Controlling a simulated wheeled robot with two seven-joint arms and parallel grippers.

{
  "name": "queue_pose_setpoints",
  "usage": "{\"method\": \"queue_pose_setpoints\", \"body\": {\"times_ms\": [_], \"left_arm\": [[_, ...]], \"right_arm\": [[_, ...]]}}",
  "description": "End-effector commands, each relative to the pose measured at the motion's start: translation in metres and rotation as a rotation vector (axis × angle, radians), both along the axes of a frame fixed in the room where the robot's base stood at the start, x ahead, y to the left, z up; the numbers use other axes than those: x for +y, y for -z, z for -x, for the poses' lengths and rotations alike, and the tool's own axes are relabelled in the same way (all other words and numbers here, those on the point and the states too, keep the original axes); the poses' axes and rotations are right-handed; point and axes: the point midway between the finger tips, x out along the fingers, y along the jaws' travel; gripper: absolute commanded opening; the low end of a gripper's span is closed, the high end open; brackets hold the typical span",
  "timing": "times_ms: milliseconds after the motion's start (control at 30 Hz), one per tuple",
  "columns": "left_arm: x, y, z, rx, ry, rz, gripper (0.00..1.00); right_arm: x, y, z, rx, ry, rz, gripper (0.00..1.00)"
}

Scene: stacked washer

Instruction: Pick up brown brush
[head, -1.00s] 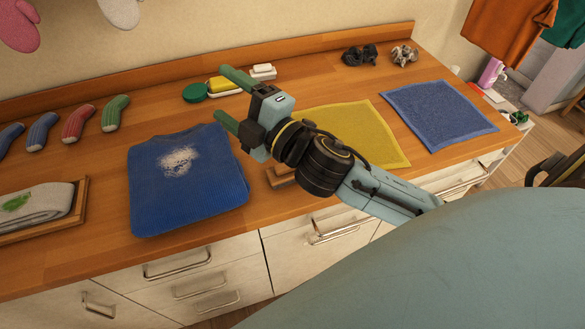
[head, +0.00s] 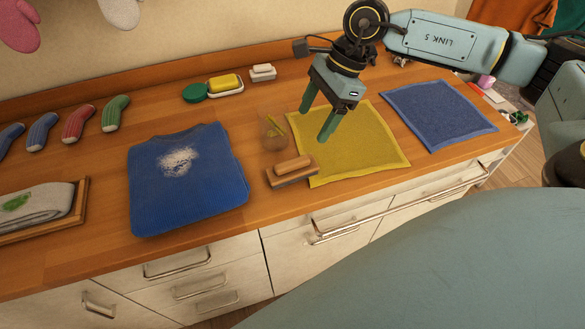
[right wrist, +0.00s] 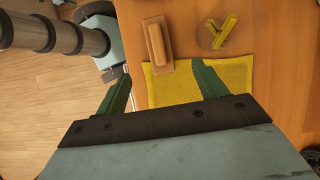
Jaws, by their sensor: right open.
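The brown brush (head: 291,171) lies on the wooden counter, between the blue sweater and the yellow cloth, near the front edge. It also shows in the right wrist view (right wrist: 157,44), ahead of the fingertips and between their lines. My right gripper (head: 317,124) is open and empty. It points down above the yellow cloth, up and to the right of the brush, and is not touching it. In the right wrist view its two green fingers (right wrist: 163,75) stand apart. My left gripper is not in view.
A clear glass with yellow pieces (head: 274,131) stands just behind the brush. The blue sweater (head: 190,200) lies left, the yellow cloth (head: 385,160) and blue cloth (head: 440,115) right. Soap dishes (head: 226,86) are at the back. Drawer handles (head: 330,238) stick out below the counter edge.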

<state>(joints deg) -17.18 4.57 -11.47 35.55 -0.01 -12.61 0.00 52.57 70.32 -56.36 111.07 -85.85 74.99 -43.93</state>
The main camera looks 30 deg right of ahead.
Motion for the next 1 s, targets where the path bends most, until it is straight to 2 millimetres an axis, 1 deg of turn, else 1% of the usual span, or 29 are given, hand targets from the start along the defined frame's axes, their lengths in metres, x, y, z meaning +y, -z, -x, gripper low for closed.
{"method": "queue_pose_setpoints", "body": {"times_ms": [33,100,400,500,667,833,900,1000], "left_arm": [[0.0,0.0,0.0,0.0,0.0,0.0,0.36],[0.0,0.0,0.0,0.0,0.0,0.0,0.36],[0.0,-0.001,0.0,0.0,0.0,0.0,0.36],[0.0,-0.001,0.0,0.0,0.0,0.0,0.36],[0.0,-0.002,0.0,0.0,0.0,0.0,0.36],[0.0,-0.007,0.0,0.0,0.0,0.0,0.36],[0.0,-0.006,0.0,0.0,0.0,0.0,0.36],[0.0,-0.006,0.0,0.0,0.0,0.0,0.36]], "right_arm": [[-0.003,0.003,0.0,0.002,-0.001,0.015,0.71],[-0.001,0.011,0.0,0.007,-0.003,0.021,0.71],[0.021,0.062,-0.003,0.009,-0.002,0.017,0.71],[0.025,0.071,-0.004,0.006,-0.001,0.016,0.71],[0.031,0.08,-0.004,0.006,-0.002,0.015,0.71],[0.045,0.1,-0.004,0.007,-0.004,0.015,0.71],[0.049,0.11,-0.005,0.006,-0.002,0.014,0.71],[0.052,0.119,-0.006,0.006,-0.001,0.015,0.71]]}}
